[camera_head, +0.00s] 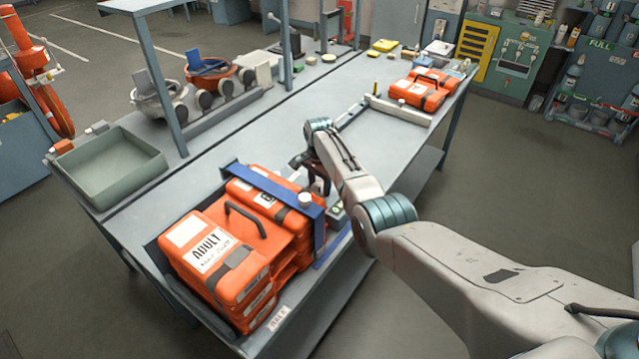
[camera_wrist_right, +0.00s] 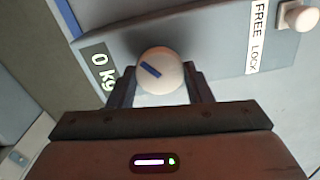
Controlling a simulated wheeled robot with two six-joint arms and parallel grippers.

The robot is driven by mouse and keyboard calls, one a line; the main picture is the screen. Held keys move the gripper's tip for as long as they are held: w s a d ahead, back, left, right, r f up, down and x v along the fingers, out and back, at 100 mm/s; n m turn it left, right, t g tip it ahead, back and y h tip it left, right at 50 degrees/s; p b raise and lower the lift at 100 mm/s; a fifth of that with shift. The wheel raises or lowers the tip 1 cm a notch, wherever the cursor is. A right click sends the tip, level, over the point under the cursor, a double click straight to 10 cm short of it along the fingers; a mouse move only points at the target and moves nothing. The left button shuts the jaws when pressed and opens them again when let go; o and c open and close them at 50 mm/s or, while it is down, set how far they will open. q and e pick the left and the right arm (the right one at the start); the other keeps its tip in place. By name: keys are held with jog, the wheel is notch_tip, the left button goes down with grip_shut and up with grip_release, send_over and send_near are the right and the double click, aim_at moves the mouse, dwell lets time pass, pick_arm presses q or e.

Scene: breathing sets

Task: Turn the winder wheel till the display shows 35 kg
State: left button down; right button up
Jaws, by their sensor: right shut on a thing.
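The winder wheel (camera_wrist_right: 161,74) shows in the right wrist view as a round white knob with a blue mark slanting across its face. My right gripper (camera_wrist_right: 160,88) is shut on it, one finger at each side. The display (camera_wrist_right: 101,68) left of the wheel reads "0 kg" in white on dark green. In the head view my right gripper (camera_head: 318,184) reaches down beside the orange packs at the blue frame, and the wheel is hidden there. The display (camera_head: 337,210) is small and unreadable in that view. My left gripper is out of view.
A green tray (camera_head: 110,180) stands at left. More orange cases (camera_head: 418,92) lie at the far end.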

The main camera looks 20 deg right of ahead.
aim_at(320, 187)
jog(key=shift+r, duration=0.1)
dwell(0.4)
jog(key=o, duration=1)
notch_tip(320, 187, up, 11)
jog(key=b, duration=0.2)
jog(key=shift+b, duration=0.4)
